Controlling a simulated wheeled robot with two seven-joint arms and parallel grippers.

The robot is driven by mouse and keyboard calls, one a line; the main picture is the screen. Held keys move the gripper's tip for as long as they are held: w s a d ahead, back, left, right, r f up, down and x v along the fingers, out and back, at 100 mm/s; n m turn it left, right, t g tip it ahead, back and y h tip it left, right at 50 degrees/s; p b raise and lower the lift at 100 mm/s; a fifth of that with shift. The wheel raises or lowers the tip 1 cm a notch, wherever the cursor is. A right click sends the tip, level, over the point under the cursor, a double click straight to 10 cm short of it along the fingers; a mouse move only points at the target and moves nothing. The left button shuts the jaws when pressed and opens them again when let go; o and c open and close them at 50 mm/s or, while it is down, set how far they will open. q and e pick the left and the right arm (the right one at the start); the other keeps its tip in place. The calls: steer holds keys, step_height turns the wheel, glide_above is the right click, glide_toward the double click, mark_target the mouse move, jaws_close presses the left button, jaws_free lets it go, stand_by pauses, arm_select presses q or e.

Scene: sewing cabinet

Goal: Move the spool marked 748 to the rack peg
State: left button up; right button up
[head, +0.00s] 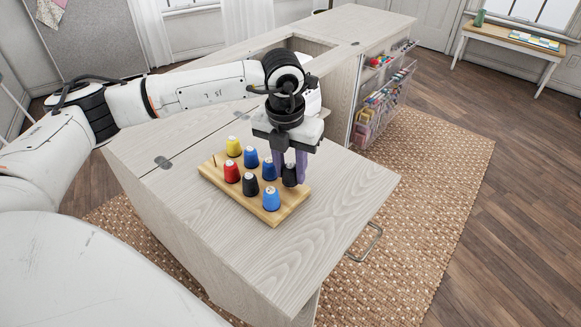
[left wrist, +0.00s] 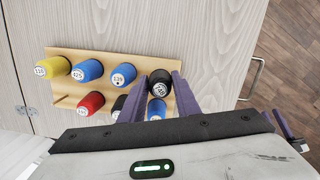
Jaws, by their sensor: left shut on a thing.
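My left gripper (head: 289,180) points down over the right end of a wooden rack (head: 276,218). Its purple fingers are shut on a black spool (head: 289,174), at the end of the back row. The left wrist view shows this black spool (left wrist: 160,83) upright between the fingers; its white top label is too small to read surely. I cannot tell whether it sits on a peg or hangs just above the rack. Purple parts at the lower right of the left wrist view look like my right gripper (left wrist: 284,124), mostly hidden.
Close by on the rack stand a yellow spool (head: 233,146), blue spools (head: 251,157) (head: 268,168), a red spool (head: 232,171), another black spool (head: 250,184) and a light blue spool (head: 271,198). The cabinet top (head: 335,205) is clear to the right.

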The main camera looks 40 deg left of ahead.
arm_select(q)
steer(key=shift+f, duration=0.3)
arm_select(e)
steer(key=shift+f, duration=0.2)
arm_select(q)
steer(key=o, duration=1.1)
steer(key=shift+r, duration=0.4)
steer(key=r, duration=0.3)
steer(key=s+r, duration=0.1)
steer(key=r, duration=0.5)
steer(key=shift+s+d+r, duration=0.1)
steer(key=shift+s+r, duration=0.05)
steer(key=shift+r, duration=0.1)
arm_select(e)
steer(key=shift+w+a+r, duration=0.25)
steer(key=shift+a+r, duration=0.3)
steer(key=shift+r, duration=0.35)
steer(key=shift+d, duration=0.1)
